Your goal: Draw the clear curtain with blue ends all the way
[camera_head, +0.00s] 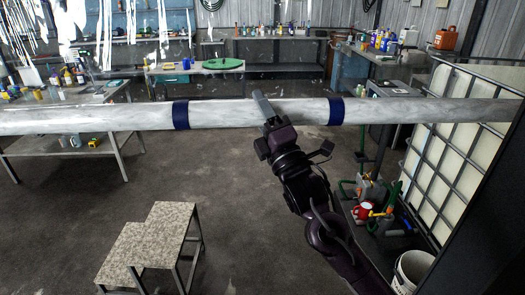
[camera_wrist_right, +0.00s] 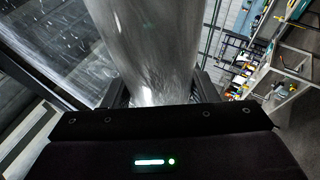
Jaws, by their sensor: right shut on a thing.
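A pale, cloudy see-through tube-like length, the clear curtain (camera_head: 225,113), runs level across the head view. It has a dark blue band at its left end (camera_head: 181,115) and another at its right end (camera_head: 336,110). Similar pale tube continues beyond both bands. My right gripper (camera_head: 263,105) is shut on the clear part between the bands, nearer the middle than either band. In the right wrist view the clear curtain (camera_wrist_right: 150,45) runs between the two fingers, which lie on either side of it. My left gripper is not in view.
A speckled step stool (camera_head: 160,235) stands on the floor at lower left. A caged white tank (camera_head: 455,145) and a white bucket (camera_head: 412,268) are at right. Workbenches with bottles (camera_head: 215,67) line the back. The middle floor is clear.

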